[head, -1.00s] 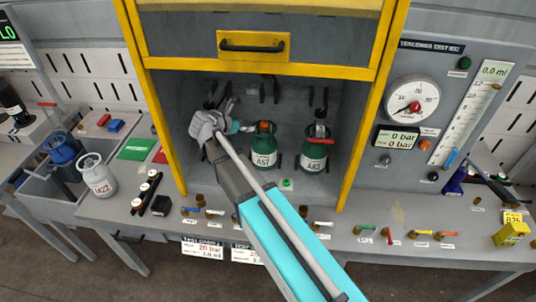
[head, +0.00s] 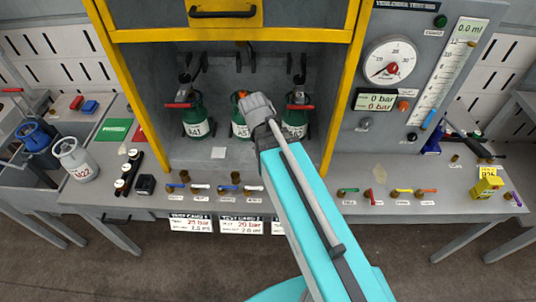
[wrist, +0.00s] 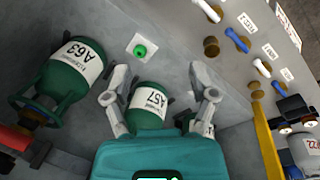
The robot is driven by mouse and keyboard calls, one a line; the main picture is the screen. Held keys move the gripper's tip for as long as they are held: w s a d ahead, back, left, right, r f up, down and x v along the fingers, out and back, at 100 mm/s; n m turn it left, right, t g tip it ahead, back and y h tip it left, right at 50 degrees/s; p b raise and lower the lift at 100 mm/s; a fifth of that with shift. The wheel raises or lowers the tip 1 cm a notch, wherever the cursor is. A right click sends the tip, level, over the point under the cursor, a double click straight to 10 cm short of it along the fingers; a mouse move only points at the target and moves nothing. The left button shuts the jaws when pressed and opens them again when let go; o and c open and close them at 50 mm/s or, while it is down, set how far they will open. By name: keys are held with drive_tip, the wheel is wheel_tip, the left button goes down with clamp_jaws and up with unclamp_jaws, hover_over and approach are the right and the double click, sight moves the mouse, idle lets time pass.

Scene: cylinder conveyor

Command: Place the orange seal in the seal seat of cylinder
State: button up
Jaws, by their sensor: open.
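A green cylinder labelled A57 (head: 238,126) stands in the middle of the cabinet, partly behind my arm. A small orange piece (head: 242,94) shows at its top; I cannot tell if it is the orange seal. My gripper (head: 258,106) is at the upper part of this cylinder. In the wrist view my gripper (wrist: 160,95) is open, with its fingers apart on either side of the A57 cylinder (wrist: 147,105). It holds nothing that I can see. The seal seat is hidden by my gripper body.
A green A63 cylinder (head: 297,118) with a red handle stands to the right, and an A41 cylinder (head: 195,118) to the left, both close. A yellow frame (head: 347,90) edges the cabinet. Small coloured valves (head: 400,193) line the bench front.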

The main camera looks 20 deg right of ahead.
drive_tip(key=s+m+y, duration=0.1)
drive_tip(key=s+m, duration=0.1)
drive_tip(key=s+m+y, duration=0.1)
drive_tip(key=m, duration=0.1)
drive_tip(key=shift+s+f+g, duration=0.15)
drive_tip(key=shift+s+g, duration=0.15)
drive_tip(key=shift+s, duration=0.1)
idle(0.9)
